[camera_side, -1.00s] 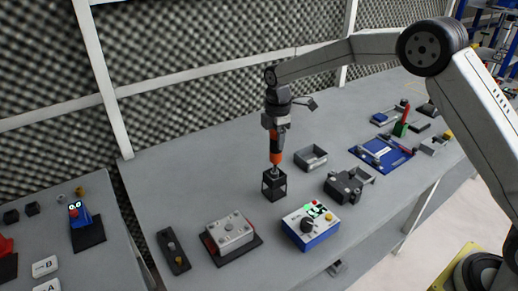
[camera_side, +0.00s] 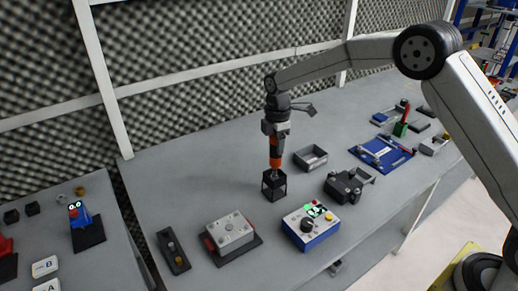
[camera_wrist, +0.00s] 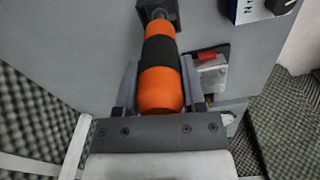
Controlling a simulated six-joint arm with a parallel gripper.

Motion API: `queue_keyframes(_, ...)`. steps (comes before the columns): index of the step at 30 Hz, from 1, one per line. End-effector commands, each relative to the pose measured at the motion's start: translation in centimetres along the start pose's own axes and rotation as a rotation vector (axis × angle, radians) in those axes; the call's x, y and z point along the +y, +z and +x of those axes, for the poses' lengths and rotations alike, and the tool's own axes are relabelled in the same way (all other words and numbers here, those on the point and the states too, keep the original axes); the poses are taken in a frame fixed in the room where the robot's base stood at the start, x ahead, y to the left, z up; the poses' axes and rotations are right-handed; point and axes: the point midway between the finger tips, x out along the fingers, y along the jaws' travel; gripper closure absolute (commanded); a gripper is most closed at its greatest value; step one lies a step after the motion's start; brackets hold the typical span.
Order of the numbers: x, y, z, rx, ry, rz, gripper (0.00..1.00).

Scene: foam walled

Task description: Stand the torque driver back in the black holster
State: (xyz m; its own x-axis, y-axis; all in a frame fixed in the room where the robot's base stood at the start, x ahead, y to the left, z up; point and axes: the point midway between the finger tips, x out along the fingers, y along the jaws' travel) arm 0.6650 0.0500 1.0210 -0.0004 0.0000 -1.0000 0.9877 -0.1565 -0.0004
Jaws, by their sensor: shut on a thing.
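The torque driver (camera_side: 275,161) has an orange and black body and hangs upright below my gripper (camera_side: 275,135). My gripper is shut on it. The black holster (camera_side: 274,187) is an open-framed box standing on the grey bench, directly under the driver. The driver's lower end is at the holster's top and seems to reach into it; how deep I cannot tell. In the wrist view the driver (camera_wrist: 160,65) lies between the fingers of my gripper (camera_wrist: 160,85), its tip pointing at the holster (camera_wrist: 157,12) at the top edge, which is partly cut off.
Near the holster stand a grey open tray (camera_side: 310,157), a blue and white control box (camera_side: 310,227), a grey block on a black plate (camera_side: 231,233) and a dark clamp-like fixture (camera_side: 344,187). A blue board (camera_side: 383,153) lies farther right. The bench left of the holster is clear.

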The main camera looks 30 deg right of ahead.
Motion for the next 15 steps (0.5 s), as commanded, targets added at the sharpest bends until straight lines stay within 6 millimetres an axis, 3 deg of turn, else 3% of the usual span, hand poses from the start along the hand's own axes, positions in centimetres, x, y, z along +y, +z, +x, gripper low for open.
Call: queue_keyframes(15,0.04,-0.01,0.83,0.001,0.002,0.000,1.00)
